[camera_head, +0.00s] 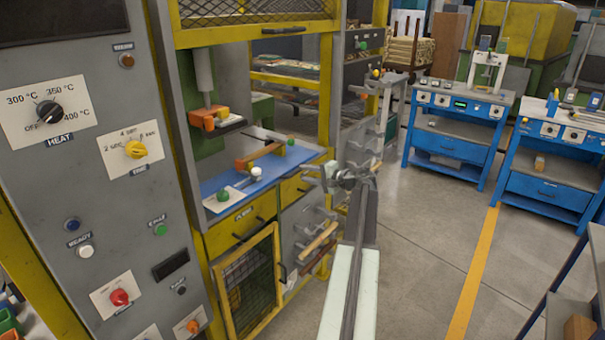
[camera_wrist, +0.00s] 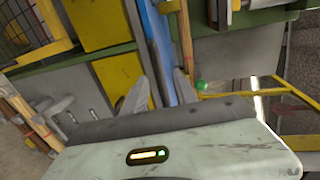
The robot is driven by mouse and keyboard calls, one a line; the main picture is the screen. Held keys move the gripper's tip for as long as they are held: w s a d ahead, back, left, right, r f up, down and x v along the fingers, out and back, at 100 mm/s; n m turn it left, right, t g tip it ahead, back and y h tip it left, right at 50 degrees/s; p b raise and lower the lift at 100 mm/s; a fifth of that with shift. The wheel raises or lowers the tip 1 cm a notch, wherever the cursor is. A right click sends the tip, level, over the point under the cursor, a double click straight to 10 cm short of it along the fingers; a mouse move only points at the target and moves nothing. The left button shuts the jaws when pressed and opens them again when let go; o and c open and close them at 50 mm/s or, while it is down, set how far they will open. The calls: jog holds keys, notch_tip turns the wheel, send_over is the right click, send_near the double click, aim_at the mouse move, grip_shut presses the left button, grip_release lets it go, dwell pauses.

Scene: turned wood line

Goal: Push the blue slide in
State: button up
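The blue slide (camera_head: 285,163) is a flat blue plate sticking out of the yellow-framed press in the head view. It carries a wooden bar with an orange end, a white-topped knob (camera_head: 256,172) and green balls. My gripper (camera_head: 312,177) is in front of the slide's right end, with its fingers apart and nothing between them. In the wrist view my gripper (camera_wrist: 160,92) points at the slide's blue edge (camera_wrist: 158,38), and a green ball (camera_wrist: 201,86) shows just right of the right finger. Whether a finger touches the slide I cannot tell.
A control panel (camera_head: 95,190) with knobs and buttons stands at the left. Yellow drawers and a mesh door (camera_head: 250,285) are below the slide. A rack of tools (camera_head: 318,235) is beside them. Blue workbenches (camera_head: 455,130) stand at the back right, with open floor between.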

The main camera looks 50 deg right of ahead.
aim_at(298, 172)
jog(key=x, duration=0.2)
jog(key=b+x, duration=0.1)
jog(key=x, duration=0.2)
jog(key=shift+w+d, duration=0.1)
jog(key=shift+d, duration=0.15)
grip_shut()
dwell(1.6)
